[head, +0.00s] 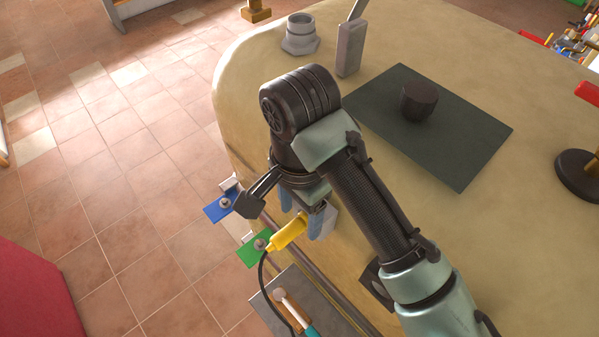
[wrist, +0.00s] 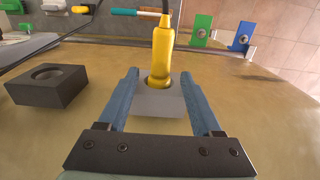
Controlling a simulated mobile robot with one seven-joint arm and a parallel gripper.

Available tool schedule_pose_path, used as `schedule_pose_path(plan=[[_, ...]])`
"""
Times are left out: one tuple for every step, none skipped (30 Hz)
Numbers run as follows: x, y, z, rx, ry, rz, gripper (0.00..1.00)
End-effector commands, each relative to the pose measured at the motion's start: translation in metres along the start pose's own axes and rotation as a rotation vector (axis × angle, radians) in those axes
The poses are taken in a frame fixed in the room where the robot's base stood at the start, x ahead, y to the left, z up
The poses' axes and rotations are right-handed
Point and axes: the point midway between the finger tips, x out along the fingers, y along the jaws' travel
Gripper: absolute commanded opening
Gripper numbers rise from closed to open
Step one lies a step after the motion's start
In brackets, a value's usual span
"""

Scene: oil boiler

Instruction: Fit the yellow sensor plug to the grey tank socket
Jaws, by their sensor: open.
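The yellow sensor plug (head: 287,235) shows below my gripper in the head view, with a black cable running from its outer end. In the wrist view the plug (wrist: 161,58) stands with its lower end at a light grey block (wrist: 160,103), which looks like a socket or holder. My gripper (wrist: 157,73) is open. Its two blue fingers lie either side of the grey block and the plug's lower end, with visible gaps. In the head view my gripper (head: 304,214) partly hides the grey block. I cannot tell how deep the plug sits.
A black block with a round hole (wrist: 47,84) stands left in the wrist view. Green (head: 254,249) and blue (head: 221,205) tags hang at the tank's edge. A grey round fitting (head: 300,35) and a dark mat (head: 460,142) with a dark knob (head: 418,101) are on the tank top.

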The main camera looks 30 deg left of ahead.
Motion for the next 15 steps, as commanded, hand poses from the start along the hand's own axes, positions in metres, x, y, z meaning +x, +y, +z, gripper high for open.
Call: schedule_pose_path(plan=[[-0.010,0.000,-0.001,-0.001,0.007,0.001,0.66],[-0.015,0.000,-0.001,-0.002,0.006,0.002,0.66],[-0.022,0.000,-0.002,-0.001,0.007,0.002,0.66],[-0.028,0.000,-0.002,-0.001,0.008,0.002,0.66],[-0.034,0.000,-0.002,-0.002,0.007,0.001,0.66],[-0.041,0.000,-0.001,-0.002,0.008,0.002,0.66],[-0.046,0.000,-0.002,-0.002,0.007,0.001,0.66],[-0.052,0.000,-0.002,-0.002,0.007,0.001,0.66],[-0.059,0.000,-0.002,-0.001,0.008,0.002,0.66],[-0.065,0.000,-0.001,-0.002,0.007,0.002,0.66],[-0.069,0.000,-0.001,-0.001,0.006,0.001,0.66],[-0.076,0.000,-0.002,0.000,0.007,0.001,0.66],[-0.081,0.000,-0.002,0.000,0.006,0.001,0.66],[-0.085,0.000,-0.001,-0.001,0.005,0.001,0.66],[-0.090,0.000,-0.001,-0.001,0.006,0.001,0.66]])
